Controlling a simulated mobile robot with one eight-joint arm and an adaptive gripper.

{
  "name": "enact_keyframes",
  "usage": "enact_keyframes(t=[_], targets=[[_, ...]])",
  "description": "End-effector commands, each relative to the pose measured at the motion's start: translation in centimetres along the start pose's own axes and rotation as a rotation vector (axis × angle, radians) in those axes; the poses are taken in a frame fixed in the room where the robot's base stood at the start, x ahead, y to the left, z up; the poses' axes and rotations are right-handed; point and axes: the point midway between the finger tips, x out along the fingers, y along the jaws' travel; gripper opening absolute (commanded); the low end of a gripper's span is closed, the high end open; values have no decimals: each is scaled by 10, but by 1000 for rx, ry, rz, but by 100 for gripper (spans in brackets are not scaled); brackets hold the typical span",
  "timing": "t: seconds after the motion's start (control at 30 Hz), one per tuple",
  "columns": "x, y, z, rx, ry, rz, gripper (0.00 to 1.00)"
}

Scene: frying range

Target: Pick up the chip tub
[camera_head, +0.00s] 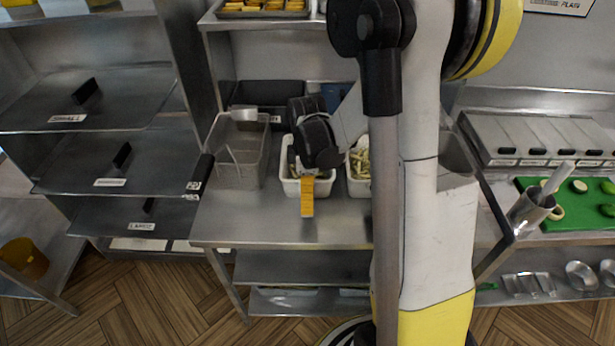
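Two small white tubs stand side by side on the steel counter (255,220). The right tub (359,188) holds pale cut chips (360,163) and is partly hidden behind my arm. The left tub (290,187) is mostly covered by my gripper (307,172), so its contents barely show. I cannot tell which one is meant by the chip tub. My dark gripper reaches down over the left tub. An orange strip (307,197) shows at its front; whether it belongs to the gripper is unclear. The fingers are too hidden to show whether they are open or touching the rim.
A wire fry basket (238,155) stands just left of the tubs, with a dark container (270,97) behind. Steel shelves with labelled lids (115,165) are at left. At right are a green board (575,205) and a steel pot (527,213). The front counter strip is clear.

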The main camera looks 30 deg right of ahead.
Motion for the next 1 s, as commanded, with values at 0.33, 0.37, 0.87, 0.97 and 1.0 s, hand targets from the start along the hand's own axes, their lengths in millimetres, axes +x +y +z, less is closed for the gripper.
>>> enact_keyframes(t=[0.33,0.37,0.87,0.97,1.0], targets=[[17,0,0,1,0,1,100],[17,0,0,1,0,1,100],[15,0,0,1,0,2,49],[5,0,0,1,0,2,49],[-2,0,0,1,0,2,49]])
